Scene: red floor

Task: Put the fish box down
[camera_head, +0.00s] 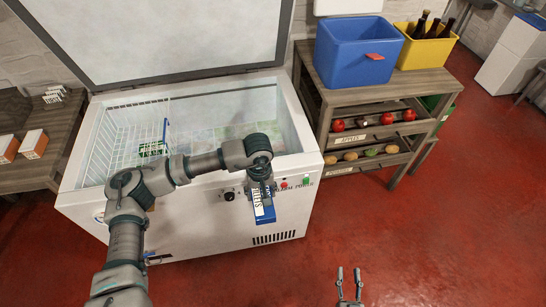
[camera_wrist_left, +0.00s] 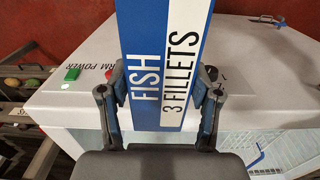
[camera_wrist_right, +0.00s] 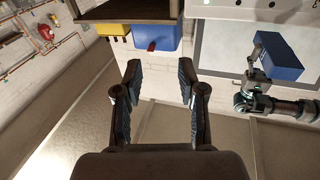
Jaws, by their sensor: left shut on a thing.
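The fish box (camera_head: 265,212) is a blue and white carton, held upright in front of the freezer's front panel. My left gripper (camera_head: 262,187) is shut on it. In the left wrist view the box (camera_wrist_left: 165,60), lettered "FISH 3 FILLETS", sits between both fingers (camera_wrist_left: 163,95). It also shows in the right wrist view (camera_wrist_right: 281,58) as a blue block. The white chest freezer (camera_head: 190,225) stands with its lid (camera_head: 160,35) raised. My right gripper (camera_head: 349,273) is open and empty, low over the red floor; its spread fingers show in its wrist view (camera_wrist_right: 160,72).
A white wire basket (camera_head: 118,140) fills the freezer's left part, with flat packages beyond it. A wooden shelf (camera_head: 385,92) at right bears a blue bin (camera_head: 350,55) and a yellow bin (camera_head: 425,50). A wooden table (camera_head: 30,172) stands at left. Red floor (camera_head: 430,230) is clear at right.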

